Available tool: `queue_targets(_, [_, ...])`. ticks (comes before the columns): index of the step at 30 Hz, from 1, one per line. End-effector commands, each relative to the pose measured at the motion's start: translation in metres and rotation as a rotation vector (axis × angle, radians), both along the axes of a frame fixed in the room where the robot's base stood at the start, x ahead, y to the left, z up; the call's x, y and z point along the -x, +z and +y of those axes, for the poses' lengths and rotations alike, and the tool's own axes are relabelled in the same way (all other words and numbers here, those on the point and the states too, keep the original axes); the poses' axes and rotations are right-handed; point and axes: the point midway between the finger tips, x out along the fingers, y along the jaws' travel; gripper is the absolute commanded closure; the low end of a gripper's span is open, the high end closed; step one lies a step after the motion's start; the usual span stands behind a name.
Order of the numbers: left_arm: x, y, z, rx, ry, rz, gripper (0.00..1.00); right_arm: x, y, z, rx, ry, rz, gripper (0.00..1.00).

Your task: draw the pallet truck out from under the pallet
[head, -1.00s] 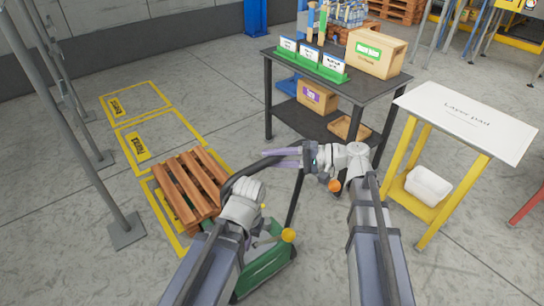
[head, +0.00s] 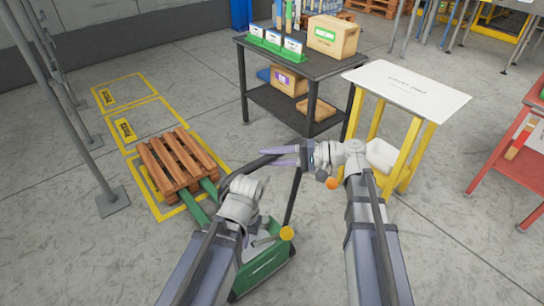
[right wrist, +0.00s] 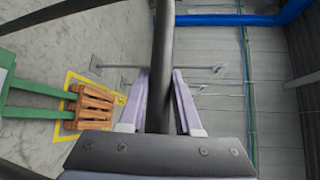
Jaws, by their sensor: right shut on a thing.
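The wooden pallet (head: 178,160) lies in the nearest yellow-marked floor bay; it also shows in the right wrist view (right wrist: 93,106). The green pallet truck (head: 264,270) stands in front of it, close to me. Its two green forks (head: 193,207) show bare between body and pallet, with their far ends hidden at or under the pallet. The truck's black handle (head: 293,197) rises between my arms. My right gripper (head: 268,157) is shut on the handle bar (right wrist: 162,50), which passes between its fingers. My left wrist is by the handle's left side, its fingers hidden.
A dark table (head: 310,68) with boxes stands ahead. A yellow stand with a white top (head: 410,90) is right of it, and a red table (head: 500,165) at far right. Grey posts (head: 75,110) stand at the left. Floor between stands and truck is clear.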

Motion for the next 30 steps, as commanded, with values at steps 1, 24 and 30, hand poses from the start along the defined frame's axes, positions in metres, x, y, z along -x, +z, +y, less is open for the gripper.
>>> queue_targets(1, [0.0, 0.0, 0.0, 0.0, 0.0, 0.0, 1.0, -0.005, 0.002, 0.002, -0.005, -0.006, -0.003, 1.0])
queue_targets(24, [0.0, 0.0, 0.0, 0.0, 0.0, 0.0, 1.0, -0.004, 0.002, 0.001, -0.005, -0.006, -0.002, 0.38])
queue_targets(30, [0.0, 0.003, 0.0, 0.0, 0.0, 0.0, 1.0, -0.002, 0.004, -0.014, -0.005, -0.009, -0.001, 0.38])
